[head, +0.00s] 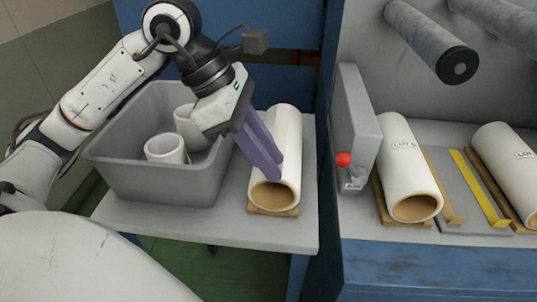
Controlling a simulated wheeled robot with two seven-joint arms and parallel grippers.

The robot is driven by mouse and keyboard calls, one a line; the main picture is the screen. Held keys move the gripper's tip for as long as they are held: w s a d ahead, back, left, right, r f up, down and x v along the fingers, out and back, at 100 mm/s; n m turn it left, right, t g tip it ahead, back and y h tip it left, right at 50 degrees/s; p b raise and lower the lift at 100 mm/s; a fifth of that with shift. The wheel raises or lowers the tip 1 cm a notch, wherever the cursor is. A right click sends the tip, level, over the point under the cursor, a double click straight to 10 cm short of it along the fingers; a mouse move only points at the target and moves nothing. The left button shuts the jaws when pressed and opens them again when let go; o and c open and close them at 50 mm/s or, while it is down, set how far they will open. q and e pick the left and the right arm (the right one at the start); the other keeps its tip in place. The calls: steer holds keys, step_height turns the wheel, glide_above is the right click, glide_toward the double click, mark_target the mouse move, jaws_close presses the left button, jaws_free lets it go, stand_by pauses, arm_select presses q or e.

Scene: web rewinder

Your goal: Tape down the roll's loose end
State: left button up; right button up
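A white roll (288,122) with a brown core lies on a wooden cradle (273,211) on the grey side table. My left gripper (275,172) reaches down over this roll from the upper left. Its two purple fingers lie side by side with no gap showing, and nothing shows between them. Their tips are at the roll's near upper side; I cannot tell whether they touch it. The fingers hide part of the roll's left side. I cannot make out a loose end or tape on the roll. My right gripper is not in view.
A grey bin (150,190) holding white cores (166,149) stands left of the roll. On the right bench, a roll marked LOT (402,160), a grey box with a red knob (344,159), a yellow bar (478,188) and another roll (510,165) sit below grey rollers (430,40).

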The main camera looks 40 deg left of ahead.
arm_select(q)
steer(key=v, duration=1)
steer(key=shift+p, duration=0.35)
steer(key=shift+s+r, duration=0.1)
